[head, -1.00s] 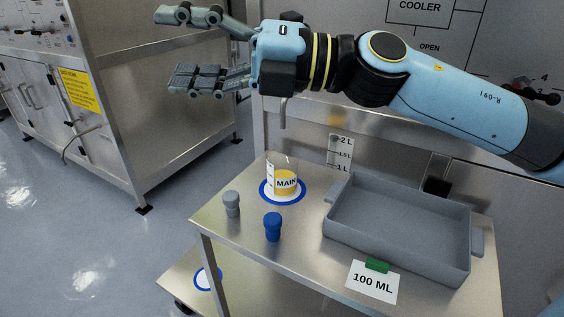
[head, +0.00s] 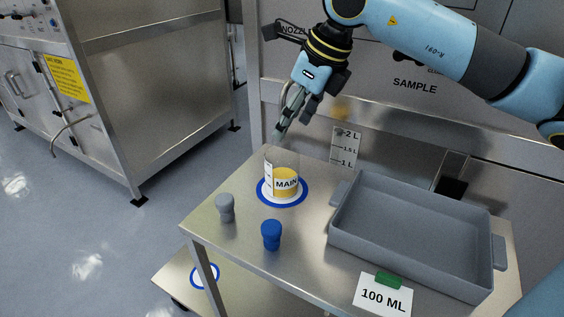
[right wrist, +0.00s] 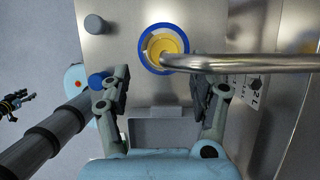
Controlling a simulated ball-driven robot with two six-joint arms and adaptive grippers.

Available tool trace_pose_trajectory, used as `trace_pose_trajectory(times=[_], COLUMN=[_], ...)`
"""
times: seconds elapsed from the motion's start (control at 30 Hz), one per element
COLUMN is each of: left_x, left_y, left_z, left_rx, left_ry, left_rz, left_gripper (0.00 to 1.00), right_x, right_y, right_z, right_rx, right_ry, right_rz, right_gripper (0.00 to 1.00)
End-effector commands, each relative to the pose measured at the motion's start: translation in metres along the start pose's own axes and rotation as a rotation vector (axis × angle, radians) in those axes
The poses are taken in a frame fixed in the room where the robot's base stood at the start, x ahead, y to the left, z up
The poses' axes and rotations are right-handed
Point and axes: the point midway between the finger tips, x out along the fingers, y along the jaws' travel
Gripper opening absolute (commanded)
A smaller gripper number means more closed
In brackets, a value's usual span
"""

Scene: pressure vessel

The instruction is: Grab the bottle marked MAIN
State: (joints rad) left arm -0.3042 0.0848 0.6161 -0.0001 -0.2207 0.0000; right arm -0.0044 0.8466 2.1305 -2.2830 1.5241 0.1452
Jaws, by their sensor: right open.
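The bottle marked MAIN (head: 286,184) is a clear vessel with yellow contents, upright on a blue-ringed white spot on the steel table. In the right wrist view its yellow round top (right wrist: 163,44) shows beyond the fingertips, partly crossed by a metal pipe. My right gripper (head: 284,122) points down above and just behind the bottle, not touching it. In the right wrist view my right gripper (right wrist: 160,85) has its fingers spread wide with nothing between them. My left gripper does not show in the head view.
A grey stopper (head: 225,208) and a blue stopper (head: 271,236) stand in front of the bottle. A grey tray (head: 410,245) fills the table's right side, with a 100 ML card (head: 383,298) at its front. The bent metal pipe (right wrist: 245,63) hangs near my right fingers.

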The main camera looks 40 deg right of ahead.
Motion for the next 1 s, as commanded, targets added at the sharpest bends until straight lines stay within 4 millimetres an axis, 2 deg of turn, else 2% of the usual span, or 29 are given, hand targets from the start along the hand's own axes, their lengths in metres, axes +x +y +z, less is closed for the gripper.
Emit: trace_pose_trajectory(times=[0.4, 0.67, 1.0], left_x=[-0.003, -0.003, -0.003], left_y=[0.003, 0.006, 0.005], left_z=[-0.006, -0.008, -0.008], left_rx=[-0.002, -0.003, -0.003], left_ry=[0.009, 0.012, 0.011], left_rz=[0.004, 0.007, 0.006], left_gripper=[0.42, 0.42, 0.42], right_x=[0.051, 0.053, 0.053], right_y=[-0.007, -0.007, -0.007], right_z=[0.001, 0.001, 0.001], right_rx=[0.002, 0.0, 0.0], right_ry=[-0.001, -0.001, -0.001], right_rz=[0.003, 0.001, 0.001], right_gripper=[0.62, 0.62, 0.18])
